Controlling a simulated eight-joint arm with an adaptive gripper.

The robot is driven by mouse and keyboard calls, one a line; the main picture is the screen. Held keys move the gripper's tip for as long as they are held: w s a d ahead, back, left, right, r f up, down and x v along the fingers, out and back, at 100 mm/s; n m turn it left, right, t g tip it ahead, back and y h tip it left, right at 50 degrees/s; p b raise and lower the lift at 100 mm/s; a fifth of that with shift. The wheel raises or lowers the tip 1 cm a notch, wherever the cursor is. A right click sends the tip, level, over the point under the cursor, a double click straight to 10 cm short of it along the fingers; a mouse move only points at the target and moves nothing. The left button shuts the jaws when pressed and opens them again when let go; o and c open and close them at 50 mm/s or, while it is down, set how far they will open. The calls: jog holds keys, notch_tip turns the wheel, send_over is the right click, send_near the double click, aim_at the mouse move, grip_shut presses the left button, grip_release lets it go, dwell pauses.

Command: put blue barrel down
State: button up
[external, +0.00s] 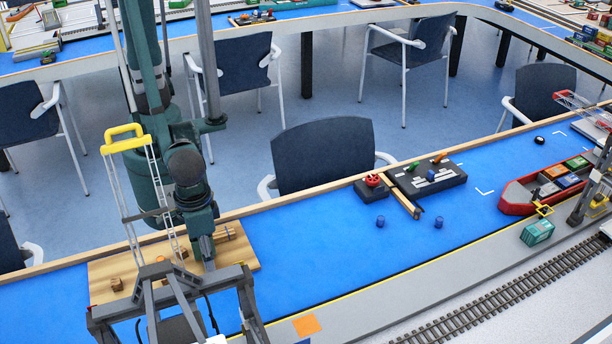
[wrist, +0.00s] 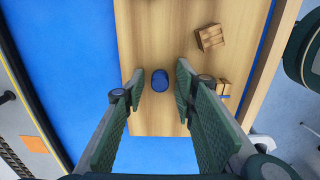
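A small blue barrel (wrist: 160,80) is on the wooden board (wrist: 150,30) in the wrist view, seen from above. My gripper (wrist: 159,73) is open, with one finger on each side of the barrel. Gaps show between both fingers and the barrel. In the external view my gripper (external: 207,262) points down over the wooden board (external: 100,270), partly behind a grey gantry crane. The barrel between my fingers is hidden there. Two other blue barrels, one (external: 380,222) and another (external: 439,222), stand on the blue surface to the right.
A grey gantry crane with a yellow top (external: 124,138) stands close in front of my arm. Small wooden crates (wrist: 210,37) lie on the board. A black console with a red knob (external: 372,186) and a red ship (external: 520,199) are farther right. The blue surface between is mostly clear.

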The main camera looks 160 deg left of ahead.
jog(key=shift+r, duration=0.1)
notch_tip(320, 180, up, 12)
jog(key=p, duration=0.3)
dwell(0.7)
jog(key=shift+s+r, duration=0.1)
jog(key=shift+r, duration=0.05)
dwell(0.5)
jog(key=s+d+r+m+t, duration=0.1)
jog(key=s+r+m+t, duration=0.2)
jog(key=s+r+m, duration=0.3)
jog(key=s+d+r+m+t, duration=0.2)
jog(key=s+r+m+t, duration=0.2)
jog(key=s+r+m, duration=0.3)
jog(key=shift+s+r+m, duration=0.25)
jog(key=shift+r+m, duration=2.25)
jog(key=shift+r, duration=0.25)
jog(key=shift+o, duration=0.6)
jog(key=shift+w+a, duration=0.1)
